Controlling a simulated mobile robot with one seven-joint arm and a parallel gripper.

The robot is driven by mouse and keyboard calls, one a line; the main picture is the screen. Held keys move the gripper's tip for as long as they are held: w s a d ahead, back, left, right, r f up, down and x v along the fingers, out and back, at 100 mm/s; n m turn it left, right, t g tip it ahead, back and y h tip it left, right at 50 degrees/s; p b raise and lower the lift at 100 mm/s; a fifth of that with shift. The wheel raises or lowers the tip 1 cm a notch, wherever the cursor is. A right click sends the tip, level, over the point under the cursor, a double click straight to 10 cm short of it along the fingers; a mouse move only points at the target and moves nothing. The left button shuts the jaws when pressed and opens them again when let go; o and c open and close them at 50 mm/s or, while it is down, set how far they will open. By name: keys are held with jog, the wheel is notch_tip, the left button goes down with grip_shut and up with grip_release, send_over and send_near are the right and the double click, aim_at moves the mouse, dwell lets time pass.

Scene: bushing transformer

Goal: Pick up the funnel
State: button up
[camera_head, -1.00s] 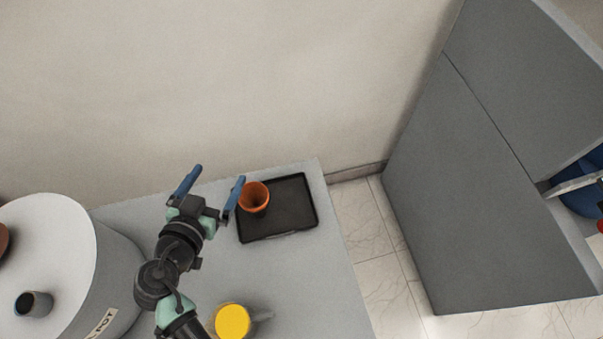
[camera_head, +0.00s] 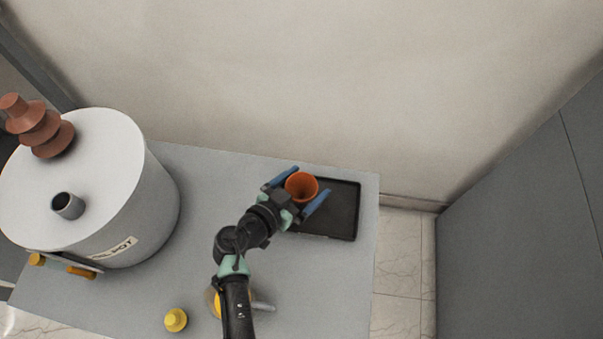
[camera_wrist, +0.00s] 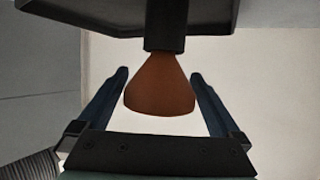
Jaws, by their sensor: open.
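The orange funnel (camera_head: 302,186) stands at the left part of a black tray (camera_head: 345,212) on the grey table. My gripper (camera_head: 298,190) is open, with one blue finger on each side of the funnel in the head view. In the wrist view the funnel (camera_wrist: 160,85) shows between the two fingers (camera_wrist: 160,95), with a gap on both sides. Its dark narrow end (camera_wrist: 165,25) meets the tray's dark edge at the top of that view. The gripper is not closed on it.
A large grey-white pot (camera_head: 150,205) with a brown ribbed bushing (camera_head: 38,125) stands at the left. A yellow-topped object (camera_head: 175,319) is at the table's front, and another is partly hidden behind my arm. The wall is behind the table. The right part of the tray is bare.

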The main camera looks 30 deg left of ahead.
jog(key=shift+w+d+f, duration=0.15)
jog(key=shift+w+f, duration=0.05)
jog(key=shift+w, duration=0.3)
jog(key=c, duration=1.2)
jog(key=shift+r, duration=0.15)
